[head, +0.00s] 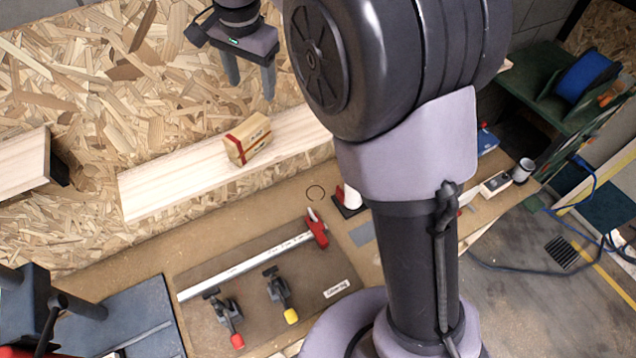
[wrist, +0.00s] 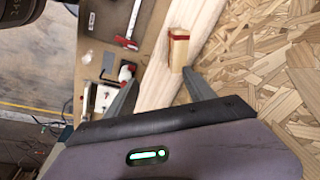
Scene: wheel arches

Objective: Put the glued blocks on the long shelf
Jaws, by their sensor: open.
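The glued blocks (head: 248,139), a small wooden piece with red bands, rest on the long shelf (head: 160,188), a pale plank against the chipboard wall. The blocks also show in the wrist view (wrist: 178,49), standing on the plank (wrist: 160,88) near its edge on the chipboard side.
A second short shelf (head: 22,162) juts out at the left. Below is a bench with a brown board (head: 255,262) holding a red-ended bar clamp (head: 245,268) and two toggle clamps. A green stand with a blue spool (head: 587,75) is at the right. The plank's left part is bare.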

